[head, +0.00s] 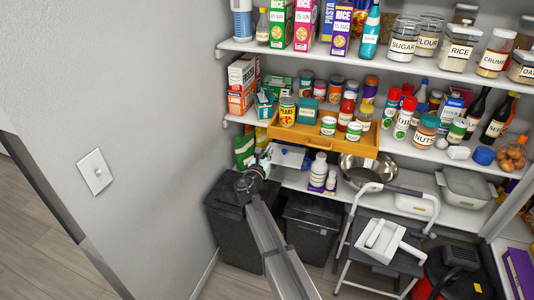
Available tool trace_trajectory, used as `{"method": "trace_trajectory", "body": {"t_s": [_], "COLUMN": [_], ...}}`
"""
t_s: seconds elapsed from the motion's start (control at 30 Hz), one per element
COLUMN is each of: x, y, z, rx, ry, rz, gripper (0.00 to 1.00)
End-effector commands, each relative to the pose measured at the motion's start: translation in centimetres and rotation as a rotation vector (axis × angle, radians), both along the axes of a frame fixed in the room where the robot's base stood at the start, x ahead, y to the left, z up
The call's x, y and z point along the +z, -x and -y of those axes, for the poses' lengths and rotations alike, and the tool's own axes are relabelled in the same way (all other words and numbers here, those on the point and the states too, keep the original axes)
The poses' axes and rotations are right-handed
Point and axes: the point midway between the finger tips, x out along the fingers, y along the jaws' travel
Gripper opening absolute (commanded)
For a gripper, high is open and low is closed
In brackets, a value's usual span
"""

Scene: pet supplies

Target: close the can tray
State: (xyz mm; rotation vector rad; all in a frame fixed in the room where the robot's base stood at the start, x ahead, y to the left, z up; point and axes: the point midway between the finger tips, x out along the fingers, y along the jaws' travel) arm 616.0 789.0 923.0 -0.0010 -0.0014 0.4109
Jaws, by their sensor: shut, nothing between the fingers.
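The can tray (330,144) is an orange-brown wooden pull-out tray on the middle shelf, its front standing out past the shelf edge. It holds several cans and jars, among them a yellow pears can (287,110), a small can (328,126) and another small can (354,132). My gripper (267,157) is small in view, below and in front of the tray's left front corner. Its fingers look shut with nothing held. I cannot tell whether it touches the tray. The tray's back and runners are hidden by the cans.
Boxes (242,85) stand left of the tray and bottles (405,117) close on its right. A steel bowl (366,170) and white bottle (318,170) sit on the shelf below. A step stool (385,245) and black bins (312,222) stand on the floor.

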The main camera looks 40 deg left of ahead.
Motion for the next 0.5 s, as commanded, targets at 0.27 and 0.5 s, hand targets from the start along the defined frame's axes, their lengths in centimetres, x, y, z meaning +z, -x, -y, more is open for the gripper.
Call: {"method": "trace_trajectory", "body": {"t_s": [0.27,0.5], "x": [0.2,0.2], "y": [-5.3,-8.6], "z": [-2.6,-3.9], "rx": [-0.001,-0.001], "ry": [0.000,0.000], "rz": [-0.001,-0.001], "gripper": [0.00,0.00]}}
